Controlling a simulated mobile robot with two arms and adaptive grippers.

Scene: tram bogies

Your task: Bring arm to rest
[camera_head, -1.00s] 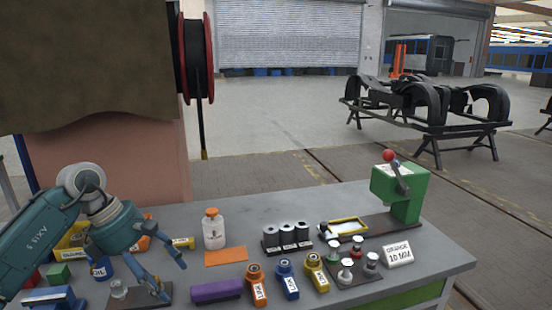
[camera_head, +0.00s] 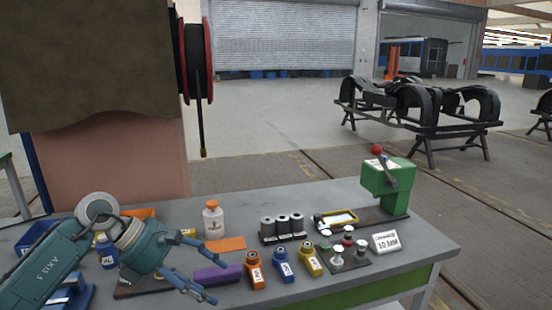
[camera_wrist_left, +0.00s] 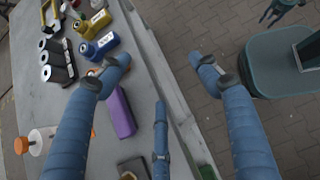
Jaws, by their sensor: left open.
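My left gripper (camera_head: 208,288) is open and empty at the front left of the grey workbench (camera_head: 435,252). In the head view its fingers point right and down, in front of the purple block (camera_head: 218,274). In the left wrist view the spread blue fingers of the left gripper (camera_wrist_left: 160,68) straddle the bench's front edge, with nothing between them. The purple block (camera_wrist_left: 121,113) lies on the bench beside one finger. A teal, finger-like part at the top edge of the left wrist view looks like my right gripper (camera_wrist_left: 280,8); its opening cannot be told.
Open floor lies beyond the bench.

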